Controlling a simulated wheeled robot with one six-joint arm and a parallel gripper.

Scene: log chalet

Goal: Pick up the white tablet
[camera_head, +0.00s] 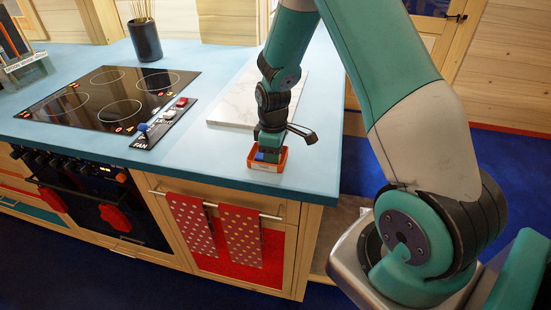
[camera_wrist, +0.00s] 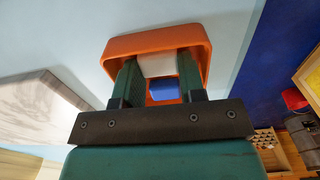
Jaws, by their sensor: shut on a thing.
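The white tablet (camera_wrist: 157,66) shows in the wrist view as a pale block between my two green fingers, inside a small orange tray. My gripper (camera_wrist: 160,82) reaches down into the tray and is shut on the tablet, with a finger on each side of it. In the head view my gripper (camera_head: 270,146) is at the orange tray (camera_head: 268,167), near the counter's front right corner. The tablet is hidden there by the gripper and tray wall.
A blue piece (camera_wrist: 163,90) also lies in the orange tray, close to the fingers. A pale marble board (camera_head: 240,106) lies behind the tray. A black cooktop (camera_head: 110,97) and a switch panel (camera_head: 165,122) are to the left. The counter's edge is close by.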

